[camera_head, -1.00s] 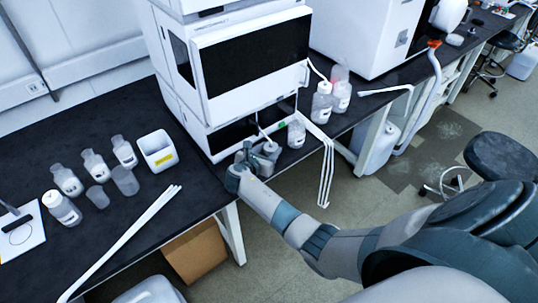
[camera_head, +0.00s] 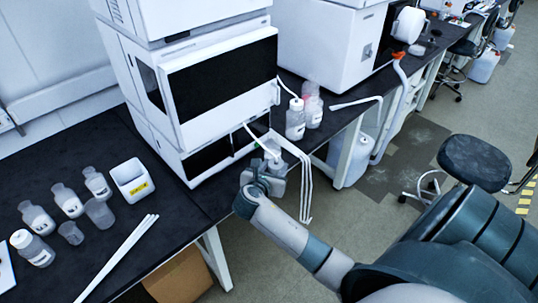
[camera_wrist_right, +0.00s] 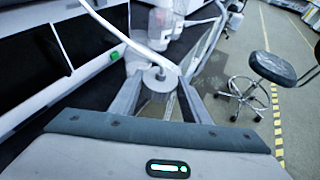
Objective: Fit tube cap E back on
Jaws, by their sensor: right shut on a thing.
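My right gripper (camera_head: 268,172) is in front of the white instrument, at the bench edge. In the right wrist view its two fingers (camera_wrist_right: 160,92) are shut on a round pale cap (camera_wrist_right: 161,78). I take this to be tube cap E; no letter is readable. A white tube (camera_wrist_right: 122,36) curves from the upper left to the cap. A clear bottle (camera_head: 272,150) stands right by the gripper in the head view, partly hidden by it. I cannot tell whether cap and bottle touch. My left gripper is out of view.
Two more bottles, one white-capped (camera_head: 295,119), stand to the right of the instrument (camera_head: 222,72). White tubes (camera_head: 305,190) hang over the bench edge. Several bottles and cups, an open white box (camera_head: 131,180) and white rods (camera_head: 118,258) occupy the left bench.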

